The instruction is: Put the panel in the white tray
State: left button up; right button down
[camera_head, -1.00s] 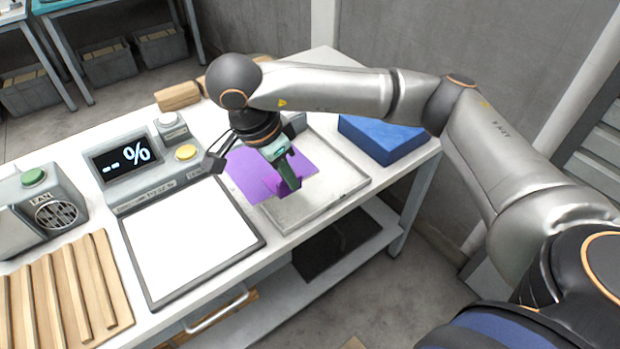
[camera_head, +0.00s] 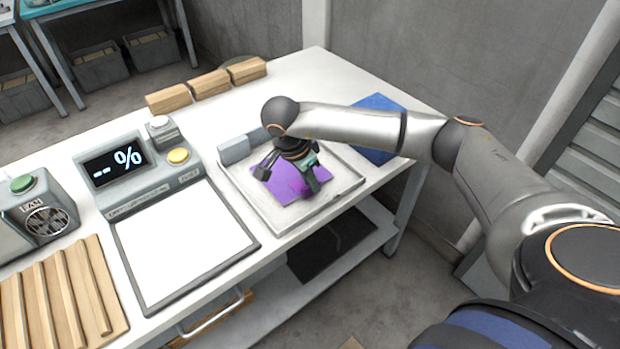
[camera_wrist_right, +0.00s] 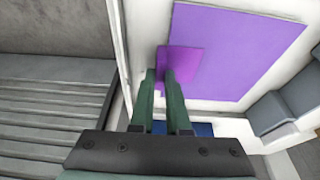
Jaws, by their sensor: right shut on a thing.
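The purple panel (camera_head: 284,184) lies within the outline of the white tray (camera_head: 327,207). Whether it rests on the tray floor or hangs just above it, I cannot tell. My right gripper (camera_head: 316,190) points down over the panel. In the right wrist view, its green fingers (camera_wrist_right: 166,78) are closed on a smaller, darker purple part at the edge of the panel (camera_wrist_right: 245,50). The fingers and wrist hide part of the panel in the head view. My left gripper is not in view.
Grey blocks (camera_head: 235,150) stand at the tray's back left side. A scale with a white plate (camera_head: 185,240) is left of the tray. Wooden blocks (camera_head: 208,84) line the back edge, and a slatted wooden rack (camera_head: 62,300) lies front left.

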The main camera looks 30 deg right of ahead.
jog(key=shift+f, duration=0.1)
jog(key=c, duration=0.9)
grip_release()
jog(key=v, duration=1.2)
